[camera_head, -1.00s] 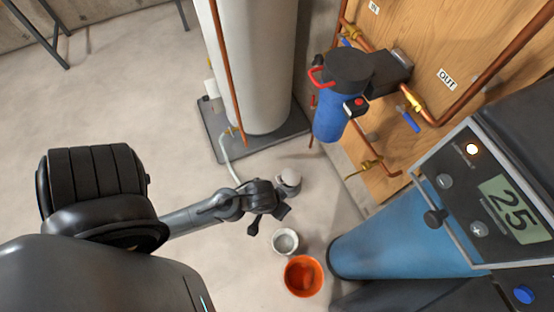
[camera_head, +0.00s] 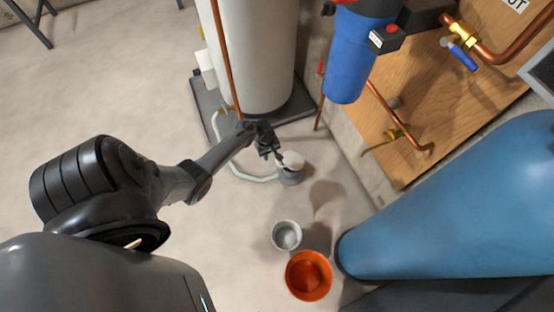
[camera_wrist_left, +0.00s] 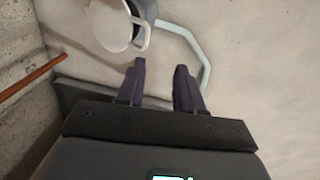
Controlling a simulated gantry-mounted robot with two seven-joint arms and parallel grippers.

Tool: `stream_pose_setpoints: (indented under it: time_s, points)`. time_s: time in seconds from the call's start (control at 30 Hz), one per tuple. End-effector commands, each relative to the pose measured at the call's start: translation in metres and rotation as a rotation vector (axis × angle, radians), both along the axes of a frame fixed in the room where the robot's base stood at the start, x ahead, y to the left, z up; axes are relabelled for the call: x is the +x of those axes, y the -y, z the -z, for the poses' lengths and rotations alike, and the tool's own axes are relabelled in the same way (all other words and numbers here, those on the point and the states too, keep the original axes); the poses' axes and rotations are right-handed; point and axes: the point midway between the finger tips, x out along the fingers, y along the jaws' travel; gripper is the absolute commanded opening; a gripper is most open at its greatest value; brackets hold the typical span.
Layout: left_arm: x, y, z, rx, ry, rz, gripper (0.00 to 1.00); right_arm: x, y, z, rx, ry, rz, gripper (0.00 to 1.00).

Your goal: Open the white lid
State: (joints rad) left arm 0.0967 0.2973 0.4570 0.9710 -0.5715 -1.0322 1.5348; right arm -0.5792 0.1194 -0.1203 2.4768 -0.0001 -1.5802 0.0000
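The white lid (camera_head: 292,160) sits on a grey container (camera_head: 291,177) on the floor. In the left wrist view the lid (camera_wrist_left: 108,27) is a pale disc at the top left with a pale loop (camera_wrist_left: 145,35) at its right side. My left gripper (camera_head: 272,155) is just left of the lid in the head view. In the left wrist view its two dark fingers (camera_wrist_left: 161,68) are apart with nothing between them, and the loop lies just beyond the left fingertip. Whether anything touches is not clear. My right gripper is in neither view.
An open grey pot (camera_head: 286,235) and an orange bucket (camera_head: 308,276) stand on the floor nearer me. A white tank (camera_head: 257,55), a pale hose (camera_head: 250,177), a blue filter (camera_head: 352,60) and a blue cylinder (camera_head: 455,210) surround the spot. Floor at left is clear.

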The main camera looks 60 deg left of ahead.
Motion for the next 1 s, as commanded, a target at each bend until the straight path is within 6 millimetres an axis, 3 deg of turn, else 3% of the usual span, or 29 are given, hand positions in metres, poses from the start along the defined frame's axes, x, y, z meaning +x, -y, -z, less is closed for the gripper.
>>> stream_pose_setpoints:
  time_s: [0.03, 0.2, 0.7, 1.0]
  points:
    - [0.010, -0.002, 0.003, 0.002, 0.015, -0.002, 0.36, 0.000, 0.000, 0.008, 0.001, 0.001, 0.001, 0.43]
    - [0.023, -0.003, 0.006, 0.004, 0.033, -0.002, 0.36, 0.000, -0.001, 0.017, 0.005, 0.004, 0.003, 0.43]
    - [0.031, -0.003, 0.075, 0.005, 0.031, 0.000, 0.36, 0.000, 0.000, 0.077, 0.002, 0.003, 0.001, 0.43]
    - [0.035, -0.003, 0.099, 0.006, 0.032, -0.001, 0.36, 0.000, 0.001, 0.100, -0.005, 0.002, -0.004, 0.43]
